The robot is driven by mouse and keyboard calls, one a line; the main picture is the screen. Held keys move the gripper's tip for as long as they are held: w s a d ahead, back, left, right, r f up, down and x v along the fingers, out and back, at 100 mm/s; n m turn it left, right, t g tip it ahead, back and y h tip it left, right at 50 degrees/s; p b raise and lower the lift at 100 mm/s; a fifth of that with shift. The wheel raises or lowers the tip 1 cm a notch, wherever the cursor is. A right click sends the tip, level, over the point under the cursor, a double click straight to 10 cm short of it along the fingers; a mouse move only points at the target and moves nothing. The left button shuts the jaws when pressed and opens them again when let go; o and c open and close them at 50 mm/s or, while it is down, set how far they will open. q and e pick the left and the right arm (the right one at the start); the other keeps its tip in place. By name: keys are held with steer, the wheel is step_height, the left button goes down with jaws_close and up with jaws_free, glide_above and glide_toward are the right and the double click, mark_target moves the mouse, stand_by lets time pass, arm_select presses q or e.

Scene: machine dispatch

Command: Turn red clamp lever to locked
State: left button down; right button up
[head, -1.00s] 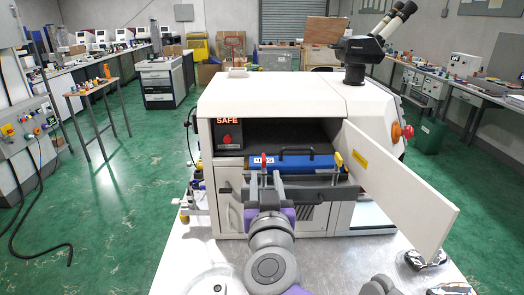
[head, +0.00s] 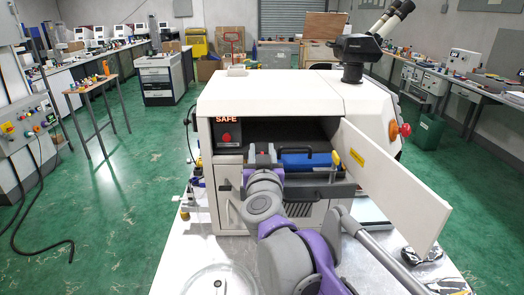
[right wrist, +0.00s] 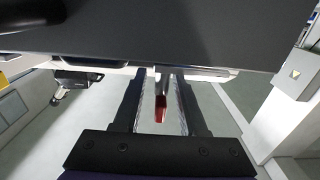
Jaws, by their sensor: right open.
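The red clamp lever (right wrist: 160,108) shows in the right wrist view between the two fingers of my right gripper (right wrist: 158,78). The fingers are apart, one on each side, and do not visibly close on it. In the head view my right gripper (head: 262,156) is at the left front of the blue fixture (head: 307,161), inside the open machine. My wrist and arm hide most of the lever and the fixture's left end there. A yellow lever (head: 335,158) stands at the fixture's right end. My left gripper is not in view.
The white machine (head: 290,86) surrounds the opening, with a lit SAFE sign and a red button (head: 227,138) at its left. The open door (head: 395,185) swings out on the right, close to my arm. A black handle stands on the fixture.

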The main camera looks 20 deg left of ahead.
jaws_close()
